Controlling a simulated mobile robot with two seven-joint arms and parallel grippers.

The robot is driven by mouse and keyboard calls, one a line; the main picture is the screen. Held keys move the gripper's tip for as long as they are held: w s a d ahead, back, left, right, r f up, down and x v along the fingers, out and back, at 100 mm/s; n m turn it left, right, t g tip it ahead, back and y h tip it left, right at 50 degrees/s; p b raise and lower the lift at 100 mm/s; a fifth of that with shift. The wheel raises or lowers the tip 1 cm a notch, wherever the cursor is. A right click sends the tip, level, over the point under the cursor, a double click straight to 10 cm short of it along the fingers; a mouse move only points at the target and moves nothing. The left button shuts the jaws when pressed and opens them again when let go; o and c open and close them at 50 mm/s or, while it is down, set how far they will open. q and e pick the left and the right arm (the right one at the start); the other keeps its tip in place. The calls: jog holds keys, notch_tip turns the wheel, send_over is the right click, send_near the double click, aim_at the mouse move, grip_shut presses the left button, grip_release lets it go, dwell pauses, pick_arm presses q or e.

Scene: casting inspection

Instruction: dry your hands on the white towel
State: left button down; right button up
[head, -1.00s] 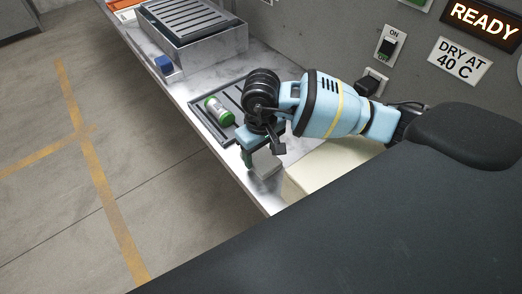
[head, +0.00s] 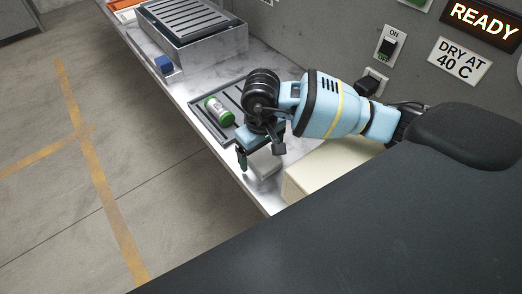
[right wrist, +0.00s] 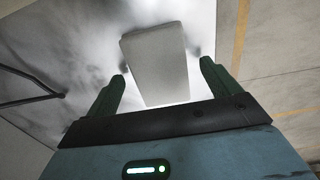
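A pale grey-white block-shaped thing (head: 265,167), perhaps the folded white towel, lies on the metal bench near its front edge. In the right wrist view the same pale block (right wrist: 156,62) is ahead of the fingers, roughly centred between them. My right gripper (head: 261,156) is above it, pointing down, with its dark green fingers apart. In the right wrist view the fingers of this gripper (right wrist: 163,80) are spread with nothing gripped. Whether the fingertips reach down beside the block is hard to tell. My left gripper is out of view.
A cream box (head: 312,178) stands to the right. Farther back are a blue cube (head: 164,64) and a grated metal basin (head: 196,48). The wall with a switch (head: 388,45) bounds the right.

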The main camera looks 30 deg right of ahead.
aim_at(261, 155)
jog(key=shift+r, duration=0.1)
notch_tip(261, 155, up, 8)
jog(key=shift+f, duration=0.2)
dwell(0.4)
